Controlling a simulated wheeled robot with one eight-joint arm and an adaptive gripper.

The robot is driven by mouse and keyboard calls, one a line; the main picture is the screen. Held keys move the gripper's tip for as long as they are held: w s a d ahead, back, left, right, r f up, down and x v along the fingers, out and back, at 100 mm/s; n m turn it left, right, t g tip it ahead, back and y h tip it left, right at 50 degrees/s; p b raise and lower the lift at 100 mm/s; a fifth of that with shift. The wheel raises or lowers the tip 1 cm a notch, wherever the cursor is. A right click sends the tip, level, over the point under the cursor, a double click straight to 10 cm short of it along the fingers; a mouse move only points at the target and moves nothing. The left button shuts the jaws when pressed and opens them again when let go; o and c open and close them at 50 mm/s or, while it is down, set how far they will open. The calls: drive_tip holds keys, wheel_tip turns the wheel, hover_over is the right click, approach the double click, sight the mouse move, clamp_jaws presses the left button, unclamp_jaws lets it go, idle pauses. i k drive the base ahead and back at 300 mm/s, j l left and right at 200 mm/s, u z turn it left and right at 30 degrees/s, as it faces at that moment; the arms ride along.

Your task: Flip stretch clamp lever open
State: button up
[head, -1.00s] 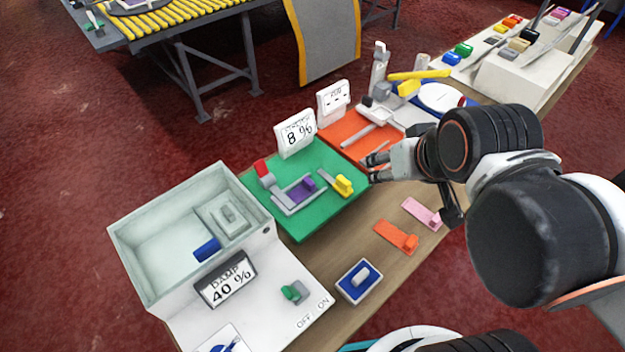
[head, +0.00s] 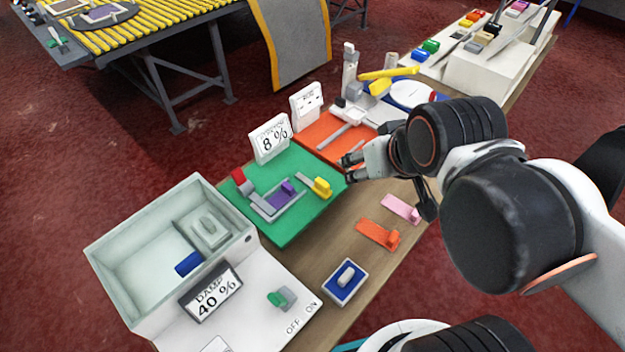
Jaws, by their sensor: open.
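A green board (head: 285,228) on the table carries a grey frame (head: 265,206) around a purple piece (head: 280,194). A lever with a red end (head: 239,177) stands at the frame's left, and a yellow-handled lever (head: 321,187) is at its right. I cannot tell for sure which is the stretch clamp lever. My gripper (head: 350,168) is open and empty, its fingers pointing left by the board's right corner, apart from the levers.
A pale open bin (head: 115,235) with a "40 %" sign (head: 211,292) stands at the front left. An "8 %" sign (head: 271,138) stands behind the green board. An orange board (head: 325,128) lies behind my gripper. Orange (head: 378,235) and pink (head: 402,209) pieces lie on bare wood.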

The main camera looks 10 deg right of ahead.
sight(237, 174)
drive_tip(key=k+j+z, duration=0.1)
drive_tip(key=k, duration=0.7)
drive_tip(key=k+j+z, duration=0.15)
drive_tip(key=j, duration=0.4)
drive_tip(key=k+j+z, duration=0.1)
drive_tip(key=k+j, duration=0.3)
drive_tip(key=k+j+z, duration=0.15)
drive_tip(key=k+j, duration=0.2)
drive_tip(key=j, duration=0.25)
drive_tip(key=i+j+z, duration=0.25)
drive_tip(key=j, duration=0.95)
drive_tip(key=j+z, duration=0.25)
drive_tip(key=j, duration=0.95)
drive_tip(key=i+j+z, duration=0.1)
drive_tip(key=i+j, duration=0.35)
drive_tip(key=j, duration=0.2)
drive_tip(key=i+j+z, duration=0.15)
drive_tip(key=i+j, duration=0.25)
drive_tip(key=j, duration=0.25)
drive_tip(key=i+j+z, duration=0.15)
drive_tip(key=j, duration=0.2)
drive_tip(key=i+j, duration=0.15)
drive_tip(key=i, duration=0.2)
